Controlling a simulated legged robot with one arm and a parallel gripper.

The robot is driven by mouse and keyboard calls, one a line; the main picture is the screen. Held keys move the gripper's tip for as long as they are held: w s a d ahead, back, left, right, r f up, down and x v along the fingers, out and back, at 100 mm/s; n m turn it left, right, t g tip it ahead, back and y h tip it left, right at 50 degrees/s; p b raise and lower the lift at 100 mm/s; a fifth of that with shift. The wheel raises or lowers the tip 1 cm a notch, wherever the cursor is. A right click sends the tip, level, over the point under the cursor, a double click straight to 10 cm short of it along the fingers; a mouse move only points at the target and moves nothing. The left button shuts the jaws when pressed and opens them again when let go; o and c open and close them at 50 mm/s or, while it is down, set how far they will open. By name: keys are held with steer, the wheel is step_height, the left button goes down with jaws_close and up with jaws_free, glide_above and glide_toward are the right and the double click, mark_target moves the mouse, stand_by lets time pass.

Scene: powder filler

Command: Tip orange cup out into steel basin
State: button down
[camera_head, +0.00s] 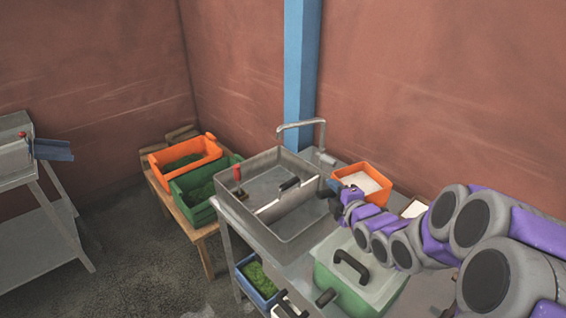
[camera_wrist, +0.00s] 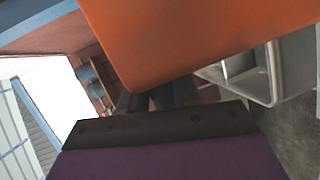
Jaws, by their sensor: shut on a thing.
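The orange cup (camera_head: 379,196) is a square, open-topped container with white contents, at the back right of the steel basin (camera_head: 298,236) in the head view. It looks about upright there. My gripper (camera_head: 341,190) is shut on it at its left front side; the fingers are small and dark in this view. In the wrist view the orange cup (camera_wrist: 200,38) fills the top, and its wall partly hides my gripper's dark fingers (camera_wrist: 160,99). I cannot tell how high the cup is above the counter. The basin holds a grey divider with a dark handle.
A faucet (camera_head: 301,124) arches over the basin's back. A pale green box with a dark-handled lid (camera_head: 352,278) stands in front of my arm. Orange (camera_head: 185,156) and green (camera_head: 205,188) crates sit on a wooden table to the left. A blue bin (camera_head: 256,280) is below the counter.

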steer(key=w+a+r+n+g+y+p, duration=0.1)
steer(key=a+r+n+g+y+p, duration=0.1)
steer(key=a+p, duration=0.5)
steer(key=w+a+r+n+g+y+p, duration=0.1)
steer(key=a+r+n+y+p, duration=0.1)
steer(key=a+p, duration=0.5)
steer(key=shift+w+a+r+n+g+y, duration=0.25)
steer(key=shift+w+a+n+g+y, duration=0.15)
steer(key=shift+a+y, duration=0.45)
steer(key=shift+a+f+b, duration=0.15)
steer(key=shift+b, duration=0.25)
